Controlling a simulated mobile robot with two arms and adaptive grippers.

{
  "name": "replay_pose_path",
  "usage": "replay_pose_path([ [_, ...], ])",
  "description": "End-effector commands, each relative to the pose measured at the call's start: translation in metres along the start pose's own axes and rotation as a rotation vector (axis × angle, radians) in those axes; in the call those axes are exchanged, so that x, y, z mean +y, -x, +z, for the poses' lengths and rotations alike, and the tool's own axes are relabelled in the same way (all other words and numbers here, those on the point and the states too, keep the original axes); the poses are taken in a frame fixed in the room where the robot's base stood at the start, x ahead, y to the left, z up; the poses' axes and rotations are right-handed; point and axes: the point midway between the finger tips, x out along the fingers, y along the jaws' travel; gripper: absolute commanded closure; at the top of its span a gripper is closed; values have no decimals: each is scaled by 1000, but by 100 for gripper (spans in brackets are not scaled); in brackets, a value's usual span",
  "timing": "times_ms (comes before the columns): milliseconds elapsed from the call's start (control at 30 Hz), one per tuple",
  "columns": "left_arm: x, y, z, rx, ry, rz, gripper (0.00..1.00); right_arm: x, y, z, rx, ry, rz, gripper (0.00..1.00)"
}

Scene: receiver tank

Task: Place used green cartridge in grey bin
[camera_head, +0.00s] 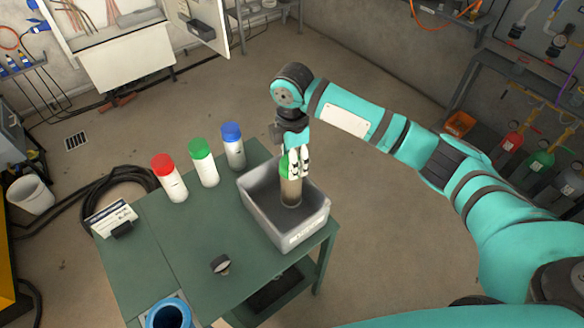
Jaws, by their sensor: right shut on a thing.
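The used green cartridge (291,191) has a dull tan body and a green top that shows beside my fingers. It is upright, with its lower part inside the grey bin (262,223); I cannot tell whether it touches the bin's floor. The grey bin is an open box with a label on its front side, standing at the right part of the green table. My right gripper (295,163) points down over the bin and is shut on the cartridge's green top. My left gripper does not show.
White cartridges with red (169,179), green (203,163) and blue (233,147) caps stand on the green table (178,245) left of the bin. A small dark cap (221,264) lies in front. A blue-rimmed opening (169,315) is at the near edge. A sign (112,220) stands at the left.

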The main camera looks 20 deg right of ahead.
Motion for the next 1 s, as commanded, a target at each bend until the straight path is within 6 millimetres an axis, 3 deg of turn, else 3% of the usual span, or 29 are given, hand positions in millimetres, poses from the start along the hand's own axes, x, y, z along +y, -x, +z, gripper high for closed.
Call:
replay_pose_path([
  [33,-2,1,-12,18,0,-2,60,0,-2,0,0,0,0,100],
  [167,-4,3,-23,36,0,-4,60,0,-13,0,0,1,-1,100],
  [367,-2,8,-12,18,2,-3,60,0,-40,0,0,0,-1,100],
  [700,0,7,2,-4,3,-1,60,0,-44,0,0,0,1,100],
  [733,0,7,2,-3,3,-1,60,0,-44,0,0,0,1,48],
  [900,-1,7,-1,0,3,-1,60,0,-44,0,0,1,1,26],
  [1000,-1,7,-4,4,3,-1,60,0,-44,0,0,0,0,26],
])
